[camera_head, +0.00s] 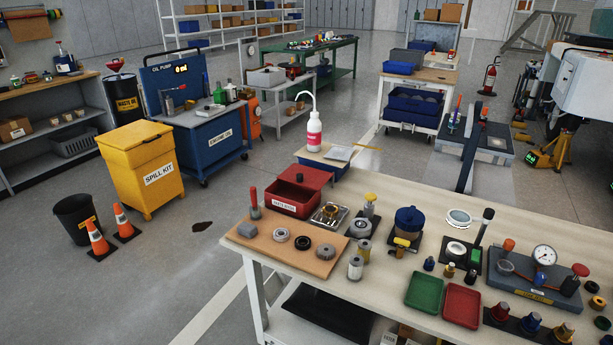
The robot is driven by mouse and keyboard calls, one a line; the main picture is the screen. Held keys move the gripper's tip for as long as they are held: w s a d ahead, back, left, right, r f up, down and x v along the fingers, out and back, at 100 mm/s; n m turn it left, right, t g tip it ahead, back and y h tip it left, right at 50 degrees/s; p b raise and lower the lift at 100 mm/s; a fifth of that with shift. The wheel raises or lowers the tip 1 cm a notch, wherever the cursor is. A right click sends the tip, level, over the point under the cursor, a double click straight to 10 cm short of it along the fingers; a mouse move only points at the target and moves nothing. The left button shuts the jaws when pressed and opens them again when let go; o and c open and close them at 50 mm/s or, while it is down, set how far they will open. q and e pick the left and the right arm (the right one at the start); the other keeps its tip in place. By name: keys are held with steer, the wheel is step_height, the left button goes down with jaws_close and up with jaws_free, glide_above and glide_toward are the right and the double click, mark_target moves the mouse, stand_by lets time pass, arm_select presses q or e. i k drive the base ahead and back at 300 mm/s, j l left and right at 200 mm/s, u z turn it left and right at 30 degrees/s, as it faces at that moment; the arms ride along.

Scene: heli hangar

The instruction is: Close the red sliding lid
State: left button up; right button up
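A red box (312,203) with a white label on its front stands at the back left of the near workbench. Its red lid (306,177) appears slid toward the back, with a darker red area in front of it that looks like the open top. At this size I cannot tell exactly how far the lid is displaced. Neither of my grippers shows in the head view, so nothing of mine is seen touching the box or the lid.
The workbench (420,215) is crowded. A brown board (250,236) with rings and a red-handled tool lies in front of the box. A metal part on a plate (329,214) stands close to its right. A white bottle (314,132) stands behind it.

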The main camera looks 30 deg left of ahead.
mark_target(313, 178)
steer(key=j+z, duration=0.15)
steer(key=z, duration=0.35)
steer(key=j+z, duration=0.35)
steer(key=j, duration=0.5)
steer(key=k+j+z, duration=0.1)
steer(key=j+z, duration=0.2)
steer(key=j, duration=0.6)
